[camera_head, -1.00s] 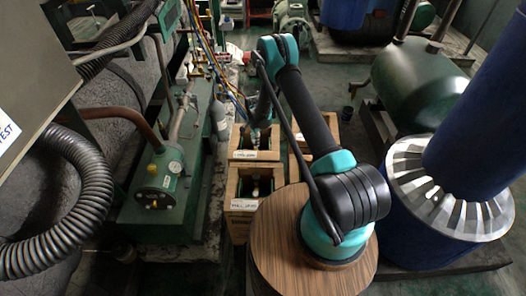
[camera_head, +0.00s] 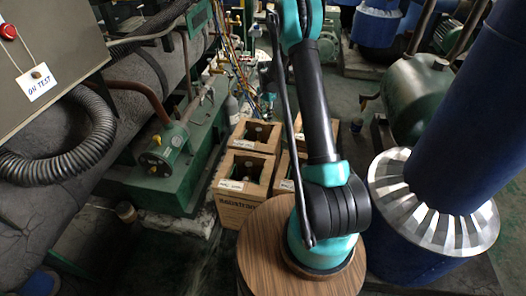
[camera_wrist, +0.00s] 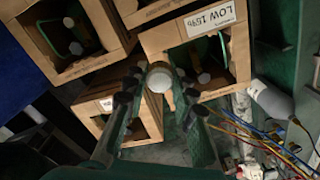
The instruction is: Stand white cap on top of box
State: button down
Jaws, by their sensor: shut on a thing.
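In the wrist view a round white cap (camera_wrist: 159,78) sits between the fingertips of my gripper (camera_wrist: 158,92), which is shut on it. Only its pale round face shows clearly. Behind it are open-topped wooden boxes: one labelled "LOW 15%" (camera_wrist: 152,40) at upper right, one at upper left (camera_wrist: 102,14) and one lower down (camera_wrist: 92,107), partly behind a finger. The cap overlaps the "LOW 15%" box in the picture; I cannot tell its height above it. In the head view the boxes (camera_head: 236,208) stand left of my arm. I cannot make out the cap there.
A grey bottle (camera_wrist: 271,101) and coloured hoses (camera_wrist: 262,138) lie to the right in the wrist view. In the head view green machinery (camera_head: 165,150) stands left and a blue column (camera_head: 465,120) right.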

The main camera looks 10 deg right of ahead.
aim_at(266, 148)
notch_tip(266, 148, down, 20)
jog(key=shift+r, duration=0.25)
jog(key=shift+f, duration=0.1)
jog(key=c, duration=1.3)
grip_release()
jog(key=shift+o, duration=0.2)
